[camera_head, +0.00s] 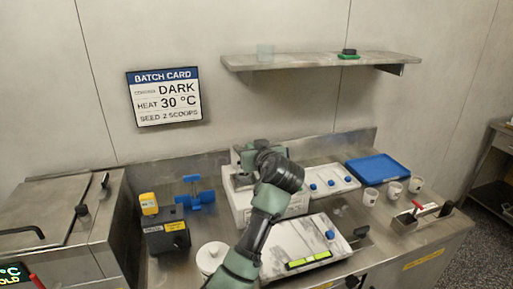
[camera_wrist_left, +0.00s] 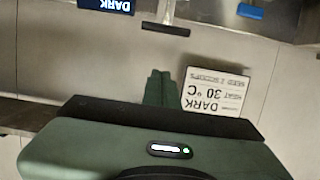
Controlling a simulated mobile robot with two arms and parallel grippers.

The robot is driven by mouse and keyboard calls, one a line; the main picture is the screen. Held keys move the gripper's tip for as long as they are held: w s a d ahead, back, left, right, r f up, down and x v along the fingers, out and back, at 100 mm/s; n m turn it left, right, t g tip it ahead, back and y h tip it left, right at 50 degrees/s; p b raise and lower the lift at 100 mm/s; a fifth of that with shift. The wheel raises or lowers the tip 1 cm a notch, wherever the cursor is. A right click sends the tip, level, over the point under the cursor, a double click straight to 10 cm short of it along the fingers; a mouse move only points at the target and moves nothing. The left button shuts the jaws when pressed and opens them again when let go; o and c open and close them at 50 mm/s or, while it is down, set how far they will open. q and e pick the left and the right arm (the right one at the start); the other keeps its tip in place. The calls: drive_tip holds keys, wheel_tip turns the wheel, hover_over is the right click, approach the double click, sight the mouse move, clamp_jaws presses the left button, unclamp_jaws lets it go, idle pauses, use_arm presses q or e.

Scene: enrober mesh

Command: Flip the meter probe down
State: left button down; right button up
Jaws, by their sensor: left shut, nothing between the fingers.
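My left arm rises from the bottom middle of the head view, and its gripper (camera_head: 243,156) is over the white machine (camera_head: 238,199) at the back of the counter. In the left wrist view the green fingers (camera_wrist_left: 163,88) are together, with nothing between them. A dark box with a yellow label (camera_head: 166,237) and a small yellow unit (camera_head: 149,204) stand left of the machine. I cannot tell for certain which thing is the meter, and I cannot make out its probe; my arm hides part of the machine. My right gripper is not in view.
A blue fixture (camera_head: 195,197) and a white round lid (camera_head: 211,256) are near the arm. A white panel (camera_head: 300,245), white cups (camera_head: 370,196) and a blue tray (camera_head: 378,167) lie to the right. A shelf (camera_head: 320,60) and a batch card (camera_head: 164,97) are on the wall.

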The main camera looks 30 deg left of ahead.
use_arm(q)
drive_tip(key=shift+w+a+f+p, duration=0.3)
drive_tip(key=shift+a+f, duration=0.05)
drive_tip(key=shift+f, duration=0.45)
drive_tip(key=shift+w+a+f+p, duration=0.3)
drive_tip(key=shift+a+f+p, duration=0.05)
drive_tip(key=shift+f, duration=0.45)
drive_tip(key=shift+w+a+f+p, duration=0.3)
drive_tip(key=shift+a+f, duration=0.05)
drive_tip(key=shift+f, duration=0.45)
drive_tip(key=f+b, duration=0.1)
drive_tip(key=b, duration=0.3)
drive_tip(key=f+t+y+b, duration=0.1)
drive_tip(key=f+b, duration=0.1)
drive_tip(key=b, duration=0.2)
drive_tip(key=f+y+b, duration=0.1)
drive_tip(key=f+b, duration=0.1)
drive_tip(key=b, duration=0.2)
drive_tip(key=shift+s+d+t, duration=0.3)
drive_tip(key=shift+d+t, duration=0.1)
